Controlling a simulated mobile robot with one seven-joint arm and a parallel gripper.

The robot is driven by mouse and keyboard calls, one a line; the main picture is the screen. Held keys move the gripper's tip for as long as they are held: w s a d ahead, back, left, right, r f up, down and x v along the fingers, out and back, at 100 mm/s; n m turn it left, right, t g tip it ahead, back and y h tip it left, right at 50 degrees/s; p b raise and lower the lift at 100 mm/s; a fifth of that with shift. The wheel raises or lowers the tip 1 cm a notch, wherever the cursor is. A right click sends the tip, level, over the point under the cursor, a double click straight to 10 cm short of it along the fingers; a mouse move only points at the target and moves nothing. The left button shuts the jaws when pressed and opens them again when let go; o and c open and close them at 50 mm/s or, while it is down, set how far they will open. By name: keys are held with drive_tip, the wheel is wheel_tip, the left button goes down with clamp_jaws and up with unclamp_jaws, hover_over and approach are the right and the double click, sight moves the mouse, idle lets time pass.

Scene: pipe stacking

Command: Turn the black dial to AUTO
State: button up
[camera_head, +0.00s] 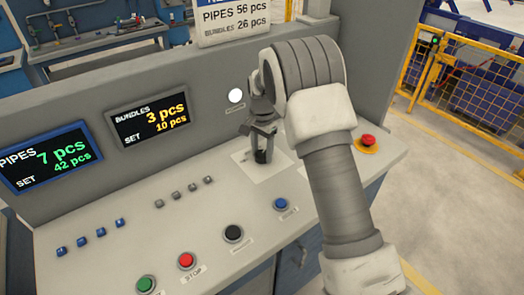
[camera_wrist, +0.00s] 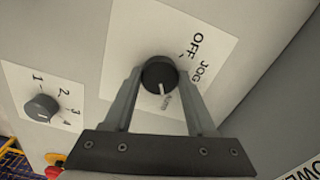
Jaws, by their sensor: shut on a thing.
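The black dial (camera_wrist: 160,72) sits on a white plate in the wrist view, with the labels OFF and JOG beside it and a third small label below it, partly between my fingers. Its white pointer line points down toward that third label, which looks like AUTO. My gripper (camera_wrist: 160,82) has one finger on each side of the dial and is shut on it. In the head view, my gripper (camera_head: 262,148) reaches down from above over the dial (camera_head: 261,157), and the labels there are too small to read.
A grey knob (camera_wrist: 41,108) marked 1 to 4 is near in the wrist view. A red emergency button (camera_head: 368,140) is right of my arm. Blue (camera_head: 280,204), black (camera_head: 233,233), red (camera_head: 186,261) and green (camera_head: 146,284) buttons line the console front. Two displays stand at left.

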sight(262, 153)
idle(0.4)
drive_tip(key=o, duration=1.4)
wheel_tip(262, 153, up, 18)
drive_tip(key=shift+f+p, duration=0.25)
drive_tip(key=shift+p, duration=0.3)
